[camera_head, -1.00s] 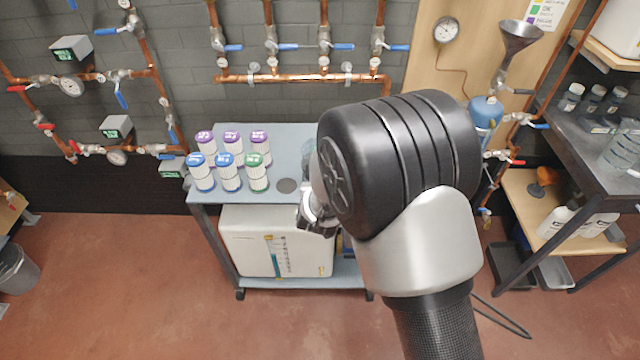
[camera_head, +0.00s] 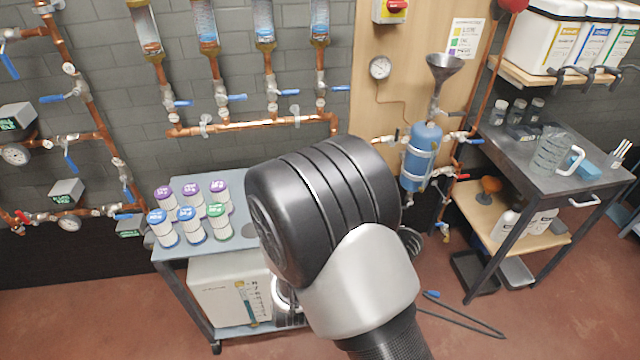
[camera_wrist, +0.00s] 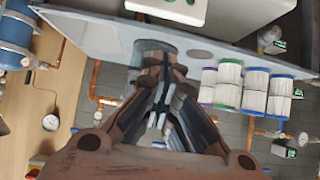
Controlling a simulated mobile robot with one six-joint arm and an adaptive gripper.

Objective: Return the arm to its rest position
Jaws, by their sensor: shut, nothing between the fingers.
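My gripper (camera_wrist: 160,92) shows in the wrist view with its fingers together and nothing between them. In the head view my arm's large dark joint and silver link fill the lower middle and hide most of the gripper. Past the fingers in the wrist view is the grey cart top (camera_wrist: 110,38), seen tilted over. The same cart top (camera_head: 190,250) is left of my arm in the head view. Several white filter cartridges with purple, blue and green caps (camera_head: 188,227) stand on it. They also show right of my fingers in the wrist view (camera_wrist: 228,85).
A white container (camera_head: 222,290) sits on the cart's lower shelf. Copper pipes with valves (camera_head: 260,124) run along the wall behind. A blue tank (camera_head: 420,155) and funnel (camera_head: 443,68) are on the wooden panel. A dark bench (camera_head: 520,170) with a glass jug (camera_head: 550,152) stands at right.

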